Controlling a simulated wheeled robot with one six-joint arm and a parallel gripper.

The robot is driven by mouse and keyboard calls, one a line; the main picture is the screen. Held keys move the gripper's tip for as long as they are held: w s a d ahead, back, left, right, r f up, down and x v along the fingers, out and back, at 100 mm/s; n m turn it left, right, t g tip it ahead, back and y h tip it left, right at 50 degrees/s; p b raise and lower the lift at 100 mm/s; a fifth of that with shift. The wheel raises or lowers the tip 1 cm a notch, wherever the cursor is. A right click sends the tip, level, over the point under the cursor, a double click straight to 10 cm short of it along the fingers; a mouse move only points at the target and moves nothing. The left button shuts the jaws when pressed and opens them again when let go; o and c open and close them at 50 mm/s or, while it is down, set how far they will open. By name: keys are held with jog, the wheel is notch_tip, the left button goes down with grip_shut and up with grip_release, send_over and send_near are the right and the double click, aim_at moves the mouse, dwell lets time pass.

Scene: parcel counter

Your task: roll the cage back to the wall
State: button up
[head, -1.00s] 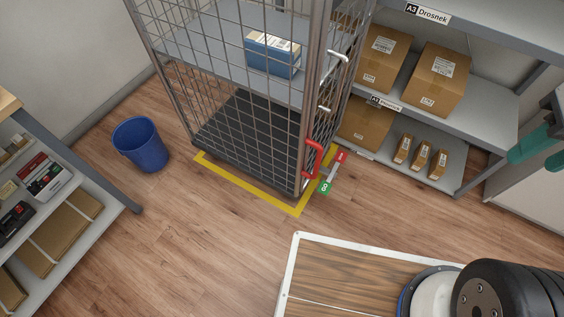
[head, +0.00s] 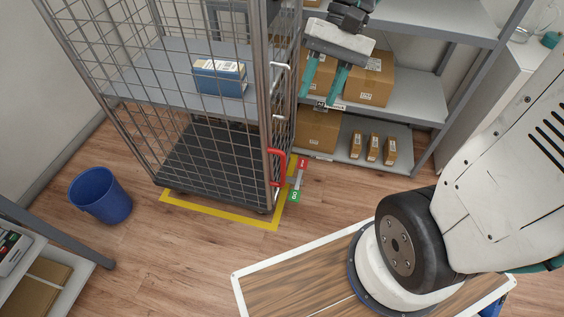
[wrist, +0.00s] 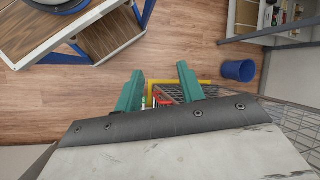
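The wire roll cage (head: 140,100) stands in the head view inside a yellow floor outline (head: 232,222), close to the wall and beside the shelving. It has a grey middle shelf holding a blue and white parcel (head: 219,78), a dark base and a red handle or lever (head: 277,167) at its right front corner. My gripper (head: 324,84) is in front of the shelving, right of the cage and apart from it. Its teal fingers are spread with nothing between them. In the wrist view the open fingers (wrist: 158,88) point toward the cage's lower part (wrist: 172,94), partly hidden.
Shelving with brown boxes (head: 366,82) stands at the right of the cage. A blue bin (head: 100,194) is on the floor at the left. A red and green floor marker (head: 298,180) lies by the cage corner. The wooden floor (head: 150,260) in front is clear.

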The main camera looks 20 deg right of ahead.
jog(key=w+f+m+y, duration=0.4)
jog(key=w+f+y, duration=0.1)
jog(key=w+f, duration=0.4)
jog(key=m+t+y, duration=0.1)
jog(key=m+y, duration=0.3)
jog(key=m, duration=0.1)
send_over(283, 162)
jog(key=s+d, duration=0.2)
jog(key=d, duration=0.1)
notch_tip(283, 162, down, 12)
jog(key=d+f+m+t+y, duration=0.3)
jog(key=f+m+t, duration=0.7)
jog(key=f, duration=1.6)
jog(key=shift+h, duration=0.3)
jog(key=x, duration=0.6)
jog(key=shift+w+a+r, duration=0.1)
jog(key=shift+w, duration=0.05)
grip_shut()
